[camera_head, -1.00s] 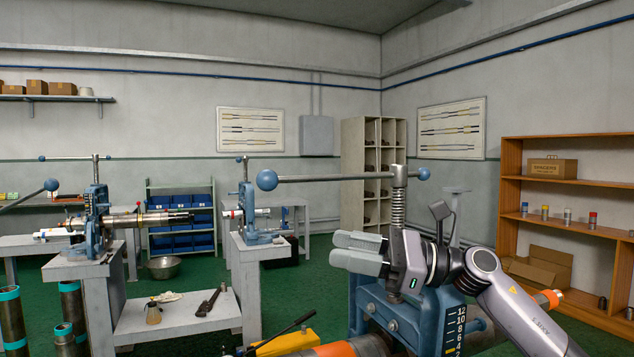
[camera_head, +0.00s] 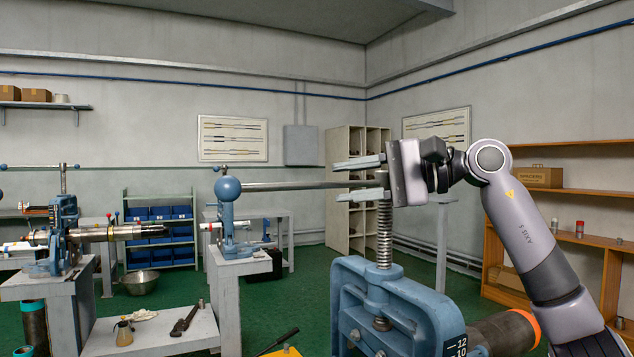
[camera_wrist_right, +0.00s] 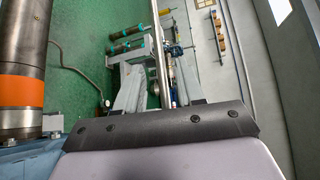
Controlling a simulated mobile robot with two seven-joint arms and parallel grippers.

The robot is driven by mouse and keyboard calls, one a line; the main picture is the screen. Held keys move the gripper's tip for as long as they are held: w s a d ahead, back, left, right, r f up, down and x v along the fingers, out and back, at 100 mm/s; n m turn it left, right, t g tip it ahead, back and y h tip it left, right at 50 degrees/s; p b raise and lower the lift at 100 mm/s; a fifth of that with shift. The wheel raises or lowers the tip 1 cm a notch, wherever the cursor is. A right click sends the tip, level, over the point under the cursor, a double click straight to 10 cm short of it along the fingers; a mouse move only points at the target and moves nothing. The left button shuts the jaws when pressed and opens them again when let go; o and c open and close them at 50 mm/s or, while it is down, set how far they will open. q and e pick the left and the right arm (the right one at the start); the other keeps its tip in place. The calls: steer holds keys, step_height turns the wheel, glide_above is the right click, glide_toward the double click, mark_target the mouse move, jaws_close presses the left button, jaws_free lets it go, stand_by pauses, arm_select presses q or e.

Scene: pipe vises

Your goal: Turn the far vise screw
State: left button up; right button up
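The nearest blue vise (camera_head: 400,300) stands at lower right, with an upright threaded screw (camera_head: 385,235). Its long steel handle bar (camera_head: 300,186) runs left from the screw top to a blue ball end (camera_head: 228,188). My right gripper (camera_head: 338,182) is open at bar height, one finger above and one below the bar. In the wrist view the bar (camera_wrist_right: 157,50) passes between the fingers with gaps on both sides. The bar's other end is hidden behind the gripper. Smaller blue vises stand on the middle bench (camera_head: 227,225) and left bench (camera_head: 64,235). My left gripper is out of view.
A dark pipe with an orange band (camera_wrist_right: 22,92) lies in the near vise. Wooden shelves (camera_head: 560,190) stand at right and a pale cubby cabinet (camera_head: 345,215) behind the bar. A metal bowl (camera_head: 139,282) sits on the green floor between the benches.

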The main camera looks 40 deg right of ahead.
mark_target(325, 184)
steer(key=p+x, duration=0.1)
steer(key=x, duration=0.3)
steer(key=shift+w+a, duration=0.2)
steer(key=shift+w, duration=0.1)
steer(key=shift+w+a+f, duration=0.1)
steer(key=shift+w, duration=0.1)
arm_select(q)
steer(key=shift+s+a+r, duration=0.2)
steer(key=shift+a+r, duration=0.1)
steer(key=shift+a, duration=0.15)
